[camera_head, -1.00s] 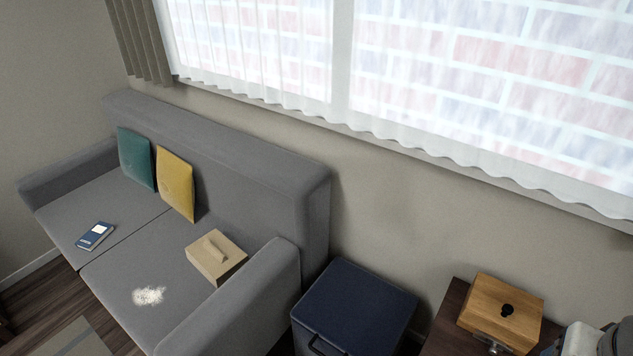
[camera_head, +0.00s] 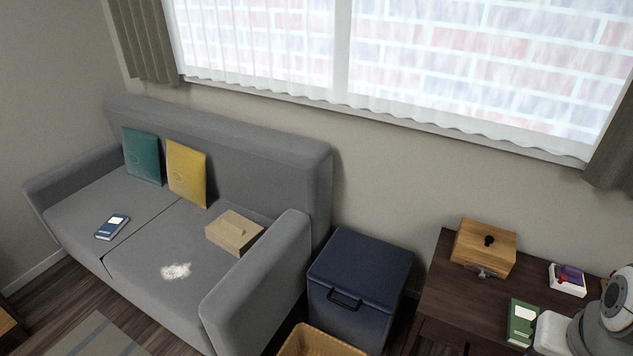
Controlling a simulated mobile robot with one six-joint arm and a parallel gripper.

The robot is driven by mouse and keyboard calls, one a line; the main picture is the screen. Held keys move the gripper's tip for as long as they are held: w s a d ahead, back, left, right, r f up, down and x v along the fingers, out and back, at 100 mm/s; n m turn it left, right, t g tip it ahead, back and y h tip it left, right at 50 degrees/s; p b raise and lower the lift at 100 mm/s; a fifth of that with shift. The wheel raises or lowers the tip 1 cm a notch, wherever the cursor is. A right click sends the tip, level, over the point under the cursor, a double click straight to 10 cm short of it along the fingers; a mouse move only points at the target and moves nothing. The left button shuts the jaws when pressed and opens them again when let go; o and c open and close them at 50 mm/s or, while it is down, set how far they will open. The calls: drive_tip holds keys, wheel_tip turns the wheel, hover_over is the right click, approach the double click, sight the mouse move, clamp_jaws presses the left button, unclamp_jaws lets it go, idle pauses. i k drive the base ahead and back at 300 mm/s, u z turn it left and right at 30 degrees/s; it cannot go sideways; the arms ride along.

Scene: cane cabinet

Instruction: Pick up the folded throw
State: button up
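I cannot make out a clearly folded throw in this view. A teal cushion (camera_head: 141,157) and a yellow cushion (camera_head: 187,174) lean against the backrest. Part of my arm shows at the lower right, but my gripper's fingers are not visible.
A blue phone-like item or book (camera_head: 112,227) lies on the left seat. A dark blue lidded bin (camera_head: 360,262) stands right of the sofa, with a wicker basket (camera_head: 318,343) in front. A dark wooden table (camera_head: 450,300) holds a wooden box (camera_head: 484,247), a green book (camera_head: 521,322) and a small white-and-purple box (camera_head: 567,280).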

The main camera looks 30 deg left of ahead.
sight(235, 232)
drive_tip(key=z, duration=1.75)
drive_tip(key=i, duration=1.15)
drive_tip(key=u, duration=1.2)
drive_tip(key=k, duration=0.1)
drive_tip(key=u, duration=2.85)
drive_tip(key=i, duration=0.95)
